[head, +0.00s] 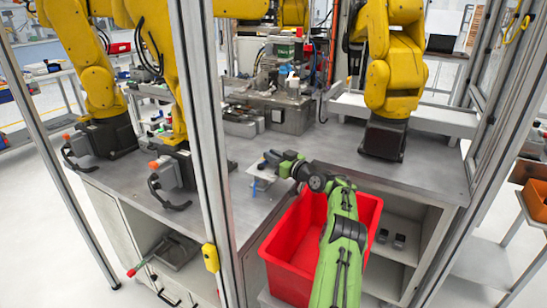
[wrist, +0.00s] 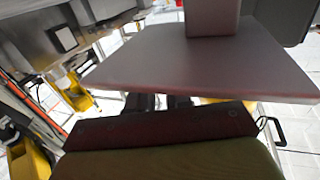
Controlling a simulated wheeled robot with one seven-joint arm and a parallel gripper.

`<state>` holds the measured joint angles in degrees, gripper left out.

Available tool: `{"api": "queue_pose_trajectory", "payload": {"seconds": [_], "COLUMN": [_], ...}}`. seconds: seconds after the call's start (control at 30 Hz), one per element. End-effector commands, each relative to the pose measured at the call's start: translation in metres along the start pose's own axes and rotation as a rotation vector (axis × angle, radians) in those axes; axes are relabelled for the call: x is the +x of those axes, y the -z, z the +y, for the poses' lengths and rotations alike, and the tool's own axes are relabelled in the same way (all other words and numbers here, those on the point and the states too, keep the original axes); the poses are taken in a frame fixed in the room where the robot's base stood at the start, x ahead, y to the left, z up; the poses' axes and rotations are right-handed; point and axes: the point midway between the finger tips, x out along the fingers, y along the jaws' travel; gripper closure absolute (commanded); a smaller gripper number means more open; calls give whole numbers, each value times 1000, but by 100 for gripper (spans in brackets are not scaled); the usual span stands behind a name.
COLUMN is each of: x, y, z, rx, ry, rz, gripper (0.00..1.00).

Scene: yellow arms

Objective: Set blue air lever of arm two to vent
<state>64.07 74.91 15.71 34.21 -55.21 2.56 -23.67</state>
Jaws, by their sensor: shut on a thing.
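My gripper (head: 268,163) is at the end of my green arm, low over the front of the grey metal worktop. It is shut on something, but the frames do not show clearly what. A small blue spot (head: 262,166) shows right at its tips; I cannot tell whether it is the blue air lever. A small pale plate (head: 259,178) is just below the tips. In the wrist view, a broad dull pinkish plate (wrist: 200,65) with a block on it fills the middle and partly hides the dark fingers (wrist: 160,101). I cannot make out a lever there.
Yellow robot arms stand on the worktop at left (head: 96,85) and right (head: 396,65). A cell post (head: 205,130) rises left of my gripper. A red bin (head: 290,255) is beneath my arm. Grey valve-like units with black handles (head: 172,172) sit at the left edge.

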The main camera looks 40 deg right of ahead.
Motion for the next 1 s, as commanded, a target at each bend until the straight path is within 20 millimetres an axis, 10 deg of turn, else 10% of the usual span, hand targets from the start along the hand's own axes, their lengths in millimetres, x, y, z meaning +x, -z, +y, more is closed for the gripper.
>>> {"api": "queue_pose_trajectory", "payload": {"seconds": [0.57,0.6,0.73,1.0], "x": [1,1,1,0], "y": [2,2,1,0], "z": [0,0,0,0], "rx": [-1,-1,0,0], "ry": [12,12,12,11], "rz": [4,4,3,2], "gripper": [100,75,55,55]}}
